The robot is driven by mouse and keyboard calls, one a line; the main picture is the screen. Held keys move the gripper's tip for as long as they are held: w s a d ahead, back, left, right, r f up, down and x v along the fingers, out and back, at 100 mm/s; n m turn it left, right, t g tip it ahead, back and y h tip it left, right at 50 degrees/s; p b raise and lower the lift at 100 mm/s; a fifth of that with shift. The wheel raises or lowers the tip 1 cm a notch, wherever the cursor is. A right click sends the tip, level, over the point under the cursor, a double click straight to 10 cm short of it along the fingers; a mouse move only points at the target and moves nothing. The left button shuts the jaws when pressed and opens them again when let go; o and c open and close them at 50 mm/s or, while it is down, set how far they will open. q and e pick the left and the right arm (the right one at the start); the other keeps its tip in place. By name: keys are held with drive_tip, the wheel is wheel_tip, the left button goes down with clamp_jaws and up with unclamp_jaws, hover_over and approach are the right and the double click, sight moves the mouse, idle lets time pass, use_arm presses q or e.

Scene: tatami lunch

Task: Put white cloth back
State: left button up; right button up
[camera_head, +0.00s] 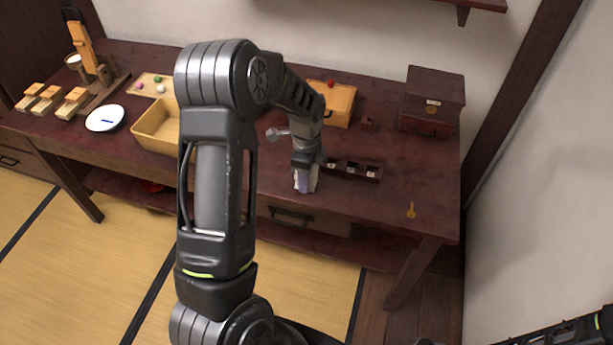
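My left gripper (306,176) points down at the front edge of the table, just left of a small dark compartment tray. A small pale, white-to-lavender piece that looks like the white cloth (304,183) is between its fingertips. The gripper appears shut on it, though the fingers are small and partly hidden here. I cannot tell if the cloth touches the tabletop. No other white cloth shows, and my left arm covers part of the table. A bit of my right arm shows at the bottom right corner; its gripper is out of view.
The dark table (385,205) holds a yellow tray (150,140), a white plate (96,125), an orange box (340,108), a dark chest (433,90) and the compartment tray (352,171). A small golden item (411,211) lies at the right, with bare tabletop around it.

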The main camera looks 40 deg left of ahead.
use_arm(q)
drive_tip(key=o, duration=0.4)
drive_tip(key=shift+r, duration=0.1)
wheel_tip(320, 180, up, 12)
drive_tip(key=shift+r+b, duration=0.1)
drive_tip(key=shift+b, duration=0.25)
idle(0.6)
